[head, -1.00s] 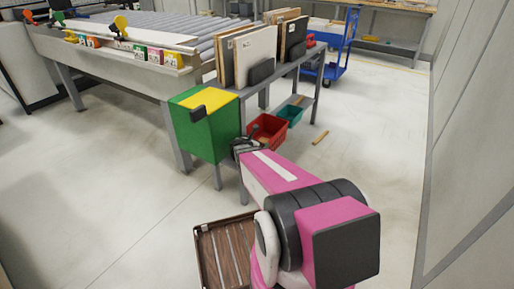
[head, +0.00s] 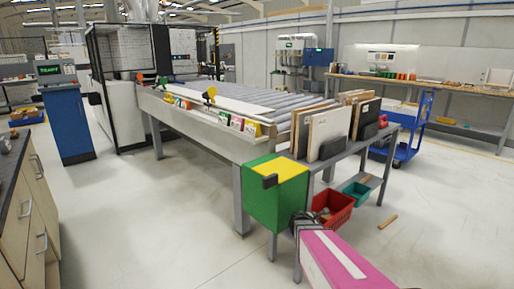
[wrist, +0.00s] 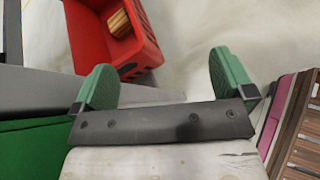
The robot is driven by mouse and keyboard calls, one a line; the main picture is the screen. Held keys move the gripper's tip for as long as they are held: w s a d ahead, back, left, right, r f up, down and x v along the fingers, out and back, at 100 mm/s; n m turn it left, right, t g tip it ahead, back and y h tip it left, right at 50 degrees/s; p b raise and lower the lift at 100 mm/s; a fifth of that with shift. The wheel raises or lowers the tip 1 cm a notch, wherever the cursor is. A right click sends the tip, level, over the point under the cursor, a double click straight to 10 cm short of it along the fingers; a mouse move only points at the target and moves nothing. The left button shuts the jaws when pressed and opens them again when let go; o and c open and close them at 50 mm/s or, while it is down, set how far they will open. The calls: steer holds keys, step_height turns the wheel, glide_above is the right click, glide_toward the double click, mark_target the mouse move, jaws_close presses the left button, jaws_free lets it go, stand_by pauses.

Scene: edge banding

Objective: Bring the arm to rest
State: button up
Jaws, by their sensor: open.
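My gripper shows in the wrist view (wrist: 165,82) with its two green fingers wide apart and nothing between them. My pink arm (head: 340,262) reaches in from the bottom of the head view. Its end is by the green box with a yellow top (head: 278,190), near the red bin (head: 336,208); the fingers cannot be made out there. In the wrist view the red bin (wrist: 90,35) lies beyond the fingers, with a wooden piece inside. The green box (wrist: 30,150) is at the lower left of that view.
A grey rack (head: 372,147) holds upright panels (head: 328,132), with a teal bin (head: 356,193) below. The roller conveyor (head: 250,98) is behind. A wooden piece (head: 388,221) lies on the floor. A blue cart (head: 410,135) stands at the right. Drawers (head: 32,215) stand at the left; open floor lies between.

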steer(key=s+a+r+m+g+y, duration=0.2)
steer(key=s+a+m+y, duration=0.3)
steer(key=m, duration=0.5)
steer(key=s+a+r+m+g+y, duration=0.2)
steer(key=s+a+m+g+y, duration=0.2)
steer(key=s+a+m, duration=0.4)
steer(key=s+m+y, duration=0.1)
steer(key=s+m, duration=0.2)
steer(key=shift+s+a, duration=0.15)
steer(key=shift+a, duration=0.25)
